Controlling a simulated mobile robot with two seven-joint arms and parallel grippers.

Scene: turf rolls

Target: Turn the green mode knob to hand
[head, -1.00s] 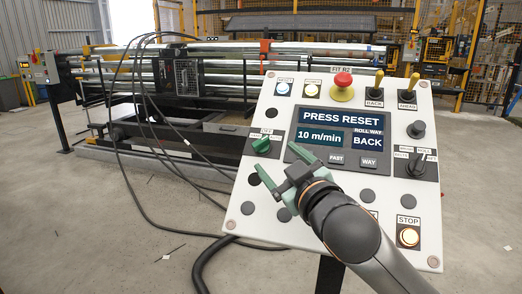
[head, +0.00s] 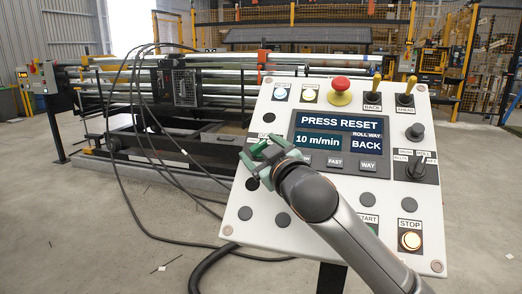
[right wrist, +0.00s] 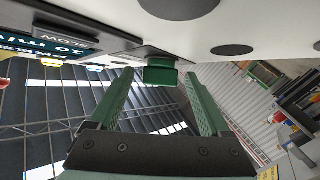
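The green mode knob (head: 258,149) sits on the left side of the white control panel (head: 240,213), partly hidden by my right gripper in the head view. In the right wrist view the green knob (right wrist: 160,74) shows on its dark plate, between and just beyond the fingertips. My right gripper (head: 262,160) is open with its green fingers around the knob's place. In the wrist view a gap shows between the knob and each finger (right wrist: 158,88). The knob's setting and labels cannot be read. My left gripper is not in view.
The panel's screen (head: 338,134) reads PRESS RESET, 10 m/min, ROLL WAY BACK. A red mushroom button (head: 340,84), toggle levers (head: 376,84), a black selector (head: 416,167) and a lit STOP button (head: 410,241) share the panel. Black cables (head: 150,130) hang behind it at left.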

